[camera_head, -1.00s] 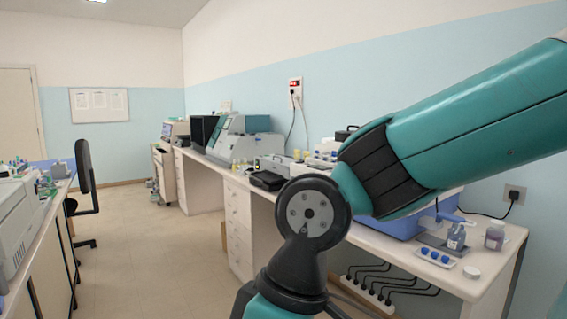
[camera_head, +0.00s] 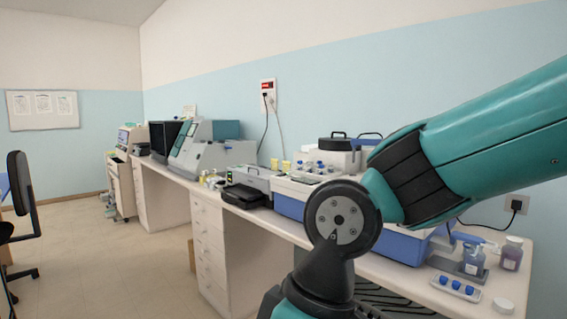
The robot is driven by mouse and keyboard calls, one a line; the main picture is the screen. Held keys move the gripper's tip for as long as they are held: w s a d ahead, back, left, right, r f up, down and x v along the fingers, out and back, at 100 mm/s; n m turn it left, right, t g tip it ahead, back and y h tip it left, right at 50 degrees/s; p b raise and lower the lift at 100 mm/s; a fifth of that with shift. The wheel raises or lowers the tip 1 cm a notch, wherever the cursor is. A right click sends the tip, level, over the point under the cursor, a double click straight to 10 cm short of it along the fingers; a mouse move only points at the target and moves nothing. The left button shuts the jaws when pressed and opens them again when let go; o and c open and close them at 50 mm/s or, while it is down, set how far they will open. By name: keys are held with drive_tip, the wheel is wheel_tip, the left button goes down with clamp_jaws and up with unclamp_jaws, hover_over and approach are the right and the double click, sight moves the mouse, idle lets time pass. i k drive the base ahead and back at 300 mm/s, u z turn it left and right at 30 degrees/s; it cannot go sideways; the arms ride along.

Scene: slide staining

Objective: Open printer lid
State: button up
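I cannot tell for certain which device is the printer. A low black box (camera_head: 246,196), apparently closed on top, sits near the front edge of the long white bench (camera_head: 180,181). Beside it is a grey box-shaped device (camera_head: 252,178) with a small panel. Farther along the bench stands a large grey and teal machine (camera_head: 208,150). My gripper is out of view; only my teal and black arm links show at the right, hiding part of the bench.
Blue equipment (camera_head: 289,204) is partly behind my arm. A bottle (camera_head: 474,260) and a tray with blue caps (camera_head: 458,288) stand near the bench's right end. A black chair (camera_head: 22,200) is at the left. The floor (camera_head: 110,265) between is clear.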

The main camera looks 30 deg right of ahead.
sight(261, 170)
drive_tip(key=z, duration=0.4)
drive_tip(key=i, duration=1.8)
drive_tip(key=u, duration=0.35)
drive_tip(key=i, duration=1.05)
drive_tip(key=u, duration=0.3)
